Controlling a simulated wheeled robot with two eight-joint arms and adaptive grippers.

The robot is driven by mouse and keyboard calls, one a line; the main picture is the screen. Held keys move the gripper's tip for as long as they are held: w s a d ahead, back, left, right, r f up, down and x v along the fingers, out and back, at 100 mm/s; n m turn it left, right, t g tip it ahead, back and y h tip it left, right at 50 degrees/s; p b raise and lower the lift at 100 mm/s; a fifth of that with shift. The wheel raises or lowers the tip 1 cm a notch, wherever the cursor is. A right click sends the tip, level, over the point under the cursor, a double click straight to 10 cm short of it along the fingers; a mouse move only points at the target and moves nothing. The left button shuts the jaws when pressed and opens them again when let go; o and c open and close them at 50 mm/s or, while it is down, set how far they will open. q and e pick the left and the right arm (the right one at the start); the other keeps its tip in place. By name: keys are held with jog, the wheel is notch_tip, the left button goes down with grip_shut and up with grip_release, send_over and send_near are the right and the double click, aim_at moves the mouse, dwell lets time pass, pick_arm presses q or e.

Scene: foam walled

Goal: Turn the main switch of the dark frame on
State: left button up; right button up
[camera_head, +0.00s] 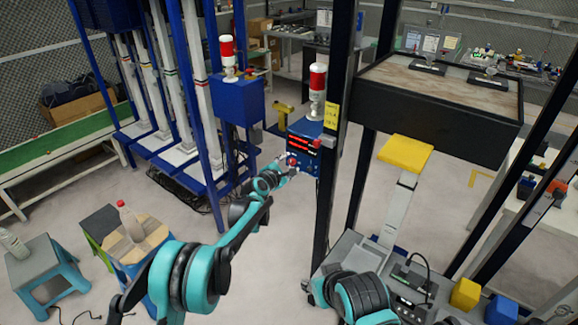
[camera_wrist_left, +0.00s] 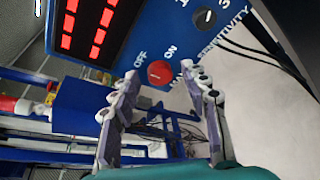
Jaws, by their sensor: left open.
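The dark frame (camera_head: 341,110) stands right of centre in the head view, with a blue control box (camera_head: 303,140) with red lit displays on its left post. The main switch, a red round knob (camera_wrist_left: 159,72) between the words OFF and ON, is on the box's face in the left wrist view. It also shows small in the head view (camera_head: 292,160). I cannot tell which way the knob is turned. My left gripper (camera_wrist_left: 165,84) is open, its fingertips on either side of the knob in the picture; contact is not clear. My right gripper is not in view.
A black sensitivity knob (camera_wrist_left: 205,17) sits beside the red one. A red and white beacon (camera_head: 317,90) stands above the box. A blue frame (camera_head: 204,120) with a second blue box (camera_head: 237,101) stands to the left. Stools (camera_head: 40,270) are at the lower left.

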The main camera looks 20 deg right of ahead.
pick_arm(q)
grip_shut()
jog(key=shift+m, duration=0.3)
jog(key=m, duration=0.1)
jog(key=m+t+b, duration=0.1)
jog(key=shift+s+d+f+m+t+b, duration=0.1)
jog(key=shift+s+f+m+t+b, duration=0.1)
jog(key=shift+m+t+b, duration=0.15)
jog(key=m+b, duration=0.1)
jog(key=m, duration=0.1)
jog(key=m+t, duration=0.1)
jog(key=m, duration=0.1)
jog(key=shift+f+t+b, duration=0.2)
jog(key=shift+t+b, duration=0.05)
jog(key=shift+b, duration=0.1)
jog(key=m+b, duration=0.1)
jog(key=m, duration=0.1)
jog(key=m+t+b, duration=0.1)
jog(key=m, duration=0.1)
jog(key=shift+f+m+h, duration=0.2)
jog(key=shift+m+h, duration=0.05)
jog(key=shift+h, duration=0.15)
jog(key=shift+w+f+m+t+h+b, duration=0.15)
jog(key=shift+m+h+b, duration=0.25)
jog(key=shift+m, duration=0.75)
jog(key=shift+s+r+m+t+h+b, duration=0.1)
jog(key=shift+m+t+h+b, duration=0.2)
jog(key=shift+m, duration=0.85)
